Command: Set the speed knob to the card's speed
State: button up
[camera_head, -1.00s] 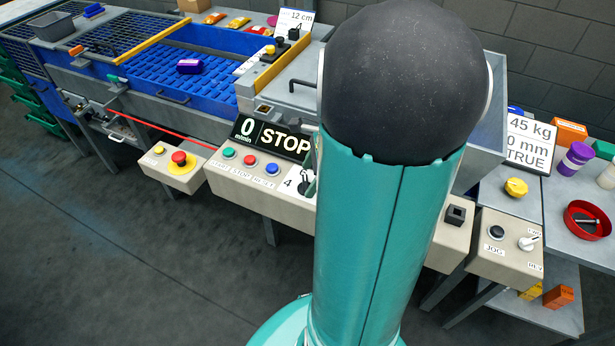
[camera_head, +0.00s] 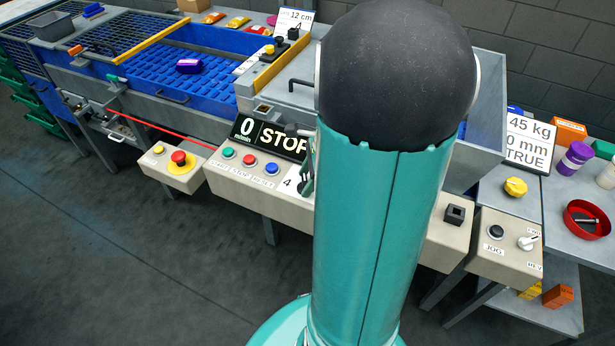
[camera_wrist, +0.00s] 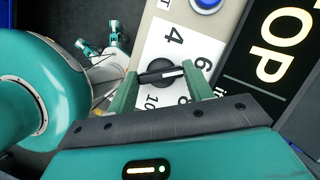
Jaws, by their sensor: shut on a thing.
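In the wrist view the black speed knob (camera_wrist: 160,74) sits on a white dial plate (camera_wrist: 172,48) marked 4, 6, 8 and 10. A white line on the knob points right in the picture, near the 6. My gripper (camera_wrist: 161,84) is shut on the knob, with a green finger at each end of it. In the head view my arm covers most of the dial, leaving a 4 visible. A white card (camera_head: 294,20) reading 12 cm stands at the back, with a lower line partly hidden. Another card (camera_head: 528,142) shows 45 kg, 0 mm and TRUE.
The display (camera_head: 270,137) reads 0 m/min and STOP. Green, red and blue buttons (camera_head: 249,160) line the panel left of the dial. A red emergency stop (camera_head: 179,158) is further left. A jog box (camera_head: 507,246) stands at the right.

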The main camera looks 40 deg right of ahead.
jog(key=n+g, duration=0.1)
jog(key=n, duration=0.1)
jog(key=n+g+y, duration=0.1)
jog(key=n, duration=0.2)
jog(key=shift+w+d+n, duration=0.1)
jog(key=shift+w+n, duration=0.1)
jog(key=shift+n, duration=0.1)
jog(key=n+g, duration=0.1)
jog(key=n, duration=0.2)
jog(key=n+g, duration=0.1)
jog(key=n, duration=0.2)
jog(key=shift+w, duration=0.15)
dwell(0.4)
jog(key=o, duration=1)
jog(key=shift+r, duration=0.1)
jog(key=v, duration=1.3)
jog(key=shift+w+r, duration=0.25)
jog(key=shift+r, duration=0.15)
